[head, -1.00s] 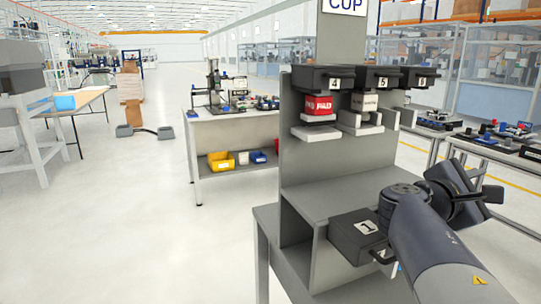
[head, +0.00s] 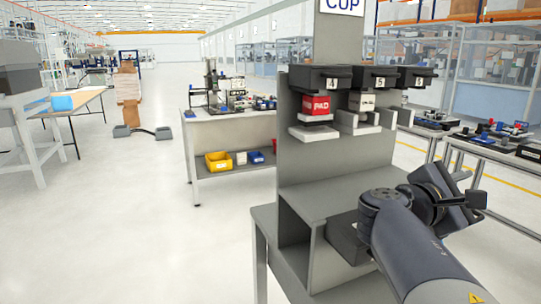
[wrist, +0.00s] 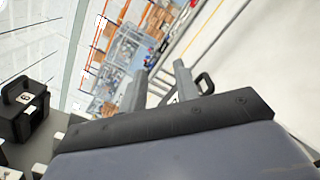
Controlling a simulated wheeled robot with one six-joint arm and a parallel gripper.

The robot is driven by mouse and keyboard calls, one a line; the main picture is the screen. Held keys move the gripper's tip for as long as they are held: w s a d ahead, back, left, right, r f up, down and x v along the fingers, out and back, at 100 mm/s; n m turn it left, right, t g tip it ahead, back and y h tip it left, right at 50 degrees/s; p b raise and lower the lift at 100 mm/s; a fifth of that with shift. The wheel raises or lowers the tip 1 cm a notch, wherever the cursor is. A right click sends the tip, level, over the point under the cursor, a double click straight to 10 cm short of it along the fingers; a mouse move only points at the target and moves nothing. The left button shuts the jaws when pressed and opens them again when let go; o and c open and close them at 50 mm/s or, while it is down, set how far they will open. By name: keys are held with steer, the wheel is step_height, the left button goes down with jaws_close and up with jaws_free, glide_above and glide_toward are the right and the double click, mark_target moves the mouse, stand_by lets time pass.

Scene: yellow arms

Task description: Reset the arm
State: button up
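My arm (head: 415,240) reaches up from the lower right of the head view, bent at a dark joint. In that view I cannot make out the fingers. In the wrist view my gripper (wrist: 163,78) shows two grey fingers standing apart, with nothing seen between them. A dark loop handle shows just beside the right finger; I cannot tell what it belongs to. A black box with a handle (wrist: 22,115) is at the left of the wrist view, apart from the fingers.
A grey station (head: 325,180) stands close by my arm. Black boxes marked 4 (head: 320,78) and 5 (head: 373,78) are on its upper level. A dark box (head: 348,238) in its lower bay is partly behind my arm. Floor (head: 130,220) is clear at left.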

steer(key=v, duration=0.6)
steer(key=w+d+r+n+p, duration=0.1)
steer(key=d, duration=0.2)
steer(key=w+d+p, duration=0.2)
steer(key=d, duration=0.1)
steer(key=w+d+r+n+p, duration=0.1)
steer(key=d+p, duration=0.1)
steer(key=d, duration=0.1)
steer(key=shift+w+d+r+n, duration=0.25)
steer(key=shift+w+r+n, duration=0.05)
steer(key=shift+w, duration=0.1)
steer(key=w+r+n+p, duration=0.1)
steer(key=p, duration=0.1)
steer(key=w+n+p, duration=0.1)
steer(key=p, duration=0.2)
steer(key=shift+a+r+n, duration=0.35)
steer(key=shift+r+n, duration=0.05)
steer(key=w+a+r+n+p, duration=0.1)
steer(key=w+a+n+p, duration=0.2)
steer(key=a+n+p, duration=0.2)
steer(key=shift+a+r+p, duration=0.2)
steer(key=shift+a+p, duration=0.25)
steer(key=shift+p, duration=0.45)
